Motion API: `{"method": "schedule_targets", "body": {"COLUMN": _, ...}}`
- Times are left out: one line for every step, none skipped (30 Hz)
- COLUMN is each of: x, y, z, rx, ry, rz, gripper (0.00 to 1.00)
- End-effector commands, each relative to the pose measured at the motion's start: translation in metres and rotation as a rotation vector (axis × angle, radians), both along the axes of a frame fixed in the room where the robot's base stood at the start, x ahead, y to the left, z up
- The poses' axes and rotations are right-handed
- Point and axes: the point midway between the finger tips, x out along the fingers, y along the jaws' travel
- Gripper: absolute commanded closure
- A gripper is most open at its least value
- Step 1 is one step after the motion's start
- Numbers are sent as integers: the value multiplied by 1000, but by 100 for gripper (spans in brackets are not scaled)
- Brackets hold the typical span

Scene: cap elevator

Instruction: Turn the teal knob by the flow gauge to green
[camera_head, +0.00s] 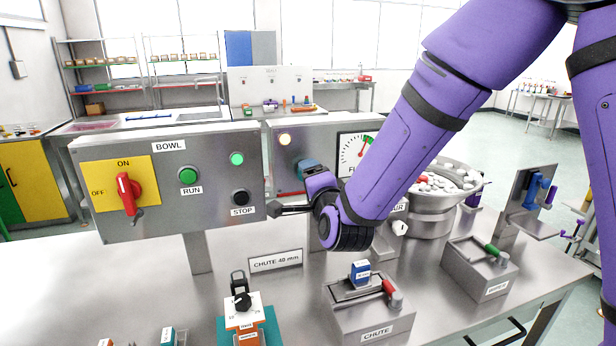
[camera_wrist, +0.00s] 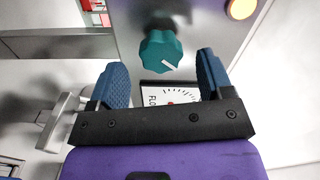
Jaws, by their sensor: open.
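The teal knob (camera_wrist: 160,50) is on the grey panel in the wrist view, with a white pointer mark toward its lower right. My gripper (camera_wrist: 160,78) is open, with its two blue fingers to either side and below the knob in the picture. I see clear gaps between the fingers and the knob. The flow gauge (camera_wrist: 165,94) shows between the fingers, partly covered by the gripper. In the head view the gauge (camera_head: 352,150) has a white face with green and red marks, partly hidden by my arm. My gripper (camera_head: 308,170) is at the panel there and covers the knob area.
A lit amber lamp (camera_head: 285,139) is on the same panel. The bowl control box (camera_head: 168,220) with a red switch stands to the left. A metal bowl (camera_head: 432,222) of caps is at right. Chute fixtures (camera_head: 368,322) stand on the table in front.

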Motion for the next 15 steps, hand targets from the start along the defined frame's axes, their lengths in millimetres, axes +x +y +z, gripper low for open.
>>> {"method": "schedule_targets", "body": {"x": -11, "y": -3, "z": 1, "rx": -1, "ry": -1, "rz": 1, "gripper": 27}}
{"method": "schedule_targets", "body": {"x": -16, "y": -5, "z": 0, "rx": -1, "ry": 0, "rz": 1, "gripper": 27}}
{"method": "schedule_targets", "body": {"x": -23, "y": -7, "z": 0, "rx": -1, "ry": 0, "rz": 0, "gripper": 27}}
{"method": "schedule_targets", "body": {"x": -29, "y": -9, "z": 0, "rx": -1, "ry": 0, "rz": 0, "gripper": 27}}
{"method": "schedule_targets", "body": {"x": -33, "y": -10, "z": 0, "rx": 0, "ry": 0, "rz": 0, "gripper": 27}}
{"method": "schedule_targets", "body": {"x": -40, "y": -12, "z": 0, "rx": -1, "ry": 0, "rz": 0, "gripper": 27}}
{"method": "schedule_targets", "body": {"x": -44, "y": -13, "z": 0, "rx": -1, "ry": 0, "rz": 1, "gripper": 27}}
{"method": "schedule_targets", "body": {"x": -48, "y": -14, "z": 0, "rx": -1, "ry": 0, "rz": 1, "gripper": 27}}
{"method": "schedule_targets", "body": {"x": -53, "y": -15, "z": 0, "rx": -1, "ry": 0, "rz": 1, "gripper": 27}}
{"method": "schedule_targets", "body": {"x": -56, "y": -16, "z": 0, "rx": -1, "ry": 0, "rz": 1, "gripper": 27}}
{"method": "schedule_targets", "body": {"x": -58, "y": -17, "z": 0, "rx": -1, "ry": 0, "rz": 0, "gripper": 27}}
{"method": "schedule_targets", "body": {"x": -61, "y": -18, "z": 0, "rx": -1, "ry": 0, "rz": 0, "gripper": 27}}
{"method": "schedule_targets", "body": {"x": -63, "y": -18, "z": 0, "rx": -1, "ry": 0, "rz": 0, "gripper": 27}}
{"method": "schedule_targets", "body": {"x": -64, "y": -19, "z": 0, "rx": -1, "ry": 0, "rz": 0, "gripper": 27}}
{"method": "schedule_targets", "body": {"x": -66, "y": -19, "z": 0, "rx": -1, "ry": 0, "rz": 0, "gripper": 27}}
